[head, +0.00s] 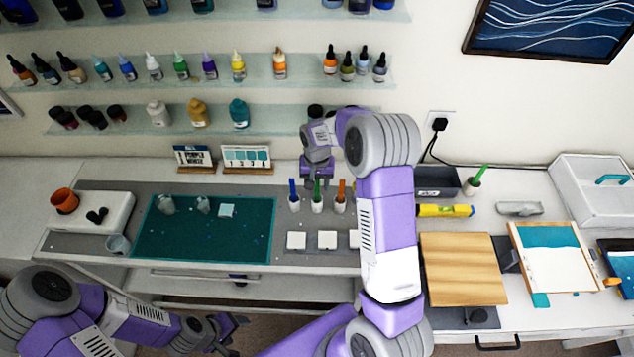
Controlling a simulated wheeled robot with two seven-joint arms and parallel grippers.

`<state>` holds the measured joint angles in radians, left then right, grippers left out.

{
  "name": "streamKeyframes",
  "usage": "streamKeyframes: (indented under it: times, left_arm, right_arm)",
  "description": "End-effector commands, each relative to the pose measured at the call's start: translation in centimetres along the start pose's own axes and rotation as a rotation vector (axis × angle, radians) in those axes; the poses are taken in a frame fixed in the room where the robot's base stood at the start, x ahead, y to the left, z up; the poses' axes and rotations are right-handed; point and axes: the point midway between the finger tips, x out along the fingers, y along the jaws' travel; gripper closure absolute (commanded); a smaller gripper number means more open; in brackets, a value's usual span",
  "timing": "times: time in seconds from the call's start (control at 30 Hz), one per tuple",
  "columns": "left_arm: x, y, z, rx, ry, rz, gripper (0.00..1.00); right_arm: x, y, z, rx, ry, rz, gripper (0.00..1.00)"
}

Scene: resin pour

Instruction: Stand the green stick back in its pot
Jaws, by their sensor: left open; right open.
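Three small white pots stand in a row on the grey mat, with a blue stick (294,190), a green stick (317,190) and an orange stick (341,188). The green stick stands upright in the middle pot (317,206). My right gripper (317,180) is open, pointing down at the top of the green stick; I cannot tell whether its fingers touch it. My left gripper (238,334) is open and empty, low in front of the table's front edge, far from the pots.
White square tiles (296,240) lie in front of the pots. A teal cutting mat (175,235) with small cups is to the left. A white pot (472,188) with a leaning green item, a yellow level (445,211) and a wooden board (463,268) are to the right.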

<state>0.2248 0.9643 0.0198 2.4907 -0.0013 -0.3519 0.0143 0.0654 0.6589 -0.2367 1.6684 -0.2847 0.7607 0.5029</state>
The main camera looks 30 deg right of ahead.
Motion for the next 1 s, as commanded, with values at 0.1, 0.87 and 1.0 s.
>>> streamKeyframes:
  times: [0.1,0.87,1.0]
  left_arm:
    - [0.0,0.0,0.0,0.000,0.000,0.000,0.36]
    - [0.4,-0.1,0.0,0.000,0.000,0.000,0.36]
    - [0.4,-0.1,0.0,0.000,0.000,0.000,0.36]
  right_arm:
    - [-0.1,0.0,0.0,0.000,0.000,0.000,0.53]
    - [-7.6,0.0,0.0,0.000,0.000,0.000,0.53]
    - [-7.6,0.0,0.0,0.000,0.000,0.000,0.53]
